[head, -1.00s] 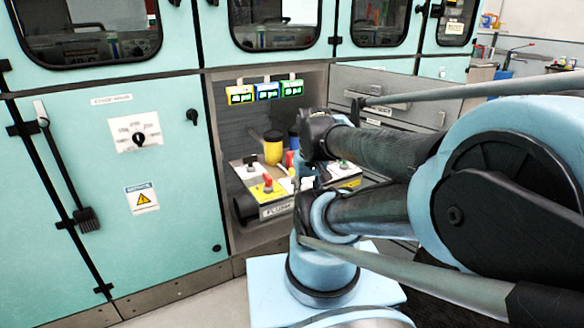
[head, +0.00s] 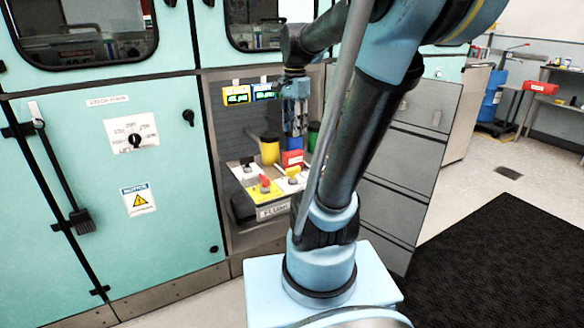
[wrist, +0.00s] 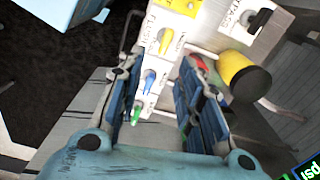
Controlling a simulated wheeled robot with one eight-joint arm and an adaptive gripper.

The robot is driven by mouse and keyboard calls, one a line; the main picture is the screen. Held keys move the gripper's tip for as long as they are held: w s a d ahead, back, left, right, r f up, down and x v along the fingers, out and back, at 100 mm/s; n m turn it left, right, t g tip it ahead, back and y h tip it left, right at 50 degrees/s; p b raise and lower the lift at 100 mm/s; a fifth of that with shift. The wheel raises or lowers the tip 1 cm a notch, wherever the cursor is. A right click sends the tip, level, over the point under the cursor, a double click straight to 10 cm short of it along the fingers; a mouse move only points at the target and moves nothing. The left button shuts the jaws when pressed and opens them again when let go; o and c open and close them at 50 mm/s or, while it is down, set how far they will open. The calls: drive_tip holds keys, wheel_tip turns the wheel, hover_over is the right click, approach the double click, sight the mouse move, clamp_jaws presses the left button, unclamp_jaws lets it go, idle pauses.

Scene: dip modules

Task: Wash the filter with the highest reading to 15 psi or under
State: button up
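In the head view a yellow filter canister (head: 270,150) stands in the cabinet recess, with a green one (head: 313,136) to its right; the space between is hidden by my gripper (head: 293,130). A yellow-framed display (head: 237,96) and a blue-framed display (head: 264,92) hang above; their digits are too small to read surely. A third display is hidden by my arm. My gripper points down above the control panel (head: 272,211), marked FLUSH. In the wrist view its fingers are apart and empty, with a yellow handle (wrist: 167,41), blue handle (wrist: 149,80) and green handle (wrist: 135,115) beyond.
A red part (head: 291,158) sits below my gripper. Grey drawers (head: 400,190) flank the recess on the right. Floor with a black mat (head: 490,260) is open at right.

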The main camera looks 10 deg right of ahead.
sight(293, 168)
drive_tip(key=shift+m, duration=0.8)
drive_tip(key=f, duration=0.5)
drive_tip(key=w+f, duration=0.1)
drive_tip(key=f, duration=0.4)
drive_tip(key=w+f, duration=0.1)
drive_tip(key=f, duration=0.5)
clamp_jaws()
